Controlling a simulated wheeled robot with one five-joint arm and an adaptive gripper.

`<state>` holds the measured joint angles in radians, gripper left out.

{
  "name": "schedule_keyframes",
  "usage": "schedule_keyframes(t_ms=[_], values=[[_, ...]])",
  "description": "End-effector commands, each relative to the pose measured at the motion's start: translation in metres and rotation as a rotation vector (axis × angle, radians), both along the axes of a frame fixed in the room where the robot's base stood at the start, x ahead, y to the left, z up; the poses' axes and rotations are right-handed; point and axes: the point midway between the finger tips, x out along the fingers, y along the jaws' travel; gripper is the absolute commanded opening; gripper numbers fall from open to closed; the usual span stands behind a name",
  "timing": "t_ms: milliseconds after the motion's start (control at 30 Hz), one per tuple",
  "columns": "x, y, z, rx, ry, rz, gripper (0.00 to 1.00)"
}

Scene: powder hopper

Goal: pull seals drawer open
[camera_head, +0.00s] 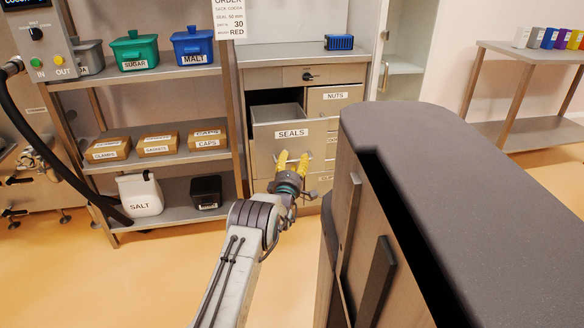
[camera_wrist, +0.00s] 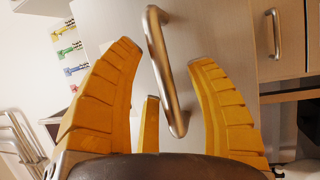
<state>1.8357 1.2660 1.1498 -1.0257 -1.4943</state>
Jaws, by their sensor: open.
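The seals drawer (camera_head: 268,140), a grey drawer with a white SEALS label, sticks out of the cabinet, with its inside partly visible from above. My gripper (camera_head: 293,157), with yellow fingers, is at the lower part of its front. In the wrist view, the gripper (camera_wrist: 165,54) is open, with its fingers on either side of a metal bar handle (camera_wrist: 163,70). The handle is tilted in that picture and shows gaps to both fingers. The handle is mostly hidden by the gripper in the head view.
The nuts drawer (camera_head: 334,97) is at the upper right of the seals drawer. A dark-topped counter (camera_head: 460,170) stands close to the right of my arm. A shelf rack (camera_head: 165,75) with bins and boxes stands left. Floor is clear at the lower left.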

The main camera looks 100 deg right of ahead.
Motion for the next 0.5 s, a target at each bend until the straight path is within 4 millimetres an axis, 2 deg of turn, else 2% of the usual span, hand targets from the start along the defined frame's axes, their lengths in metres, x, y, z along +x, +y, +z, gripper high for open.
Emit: schedule_keyframes(t_ms=[267, 500], values=[[0.003, 0.014, -0.003, 0.001, 0.0, -0.001, 0.5], [0.011, 0.041, -0.008, 0.003, -0.001, 0.0, 0.5]])
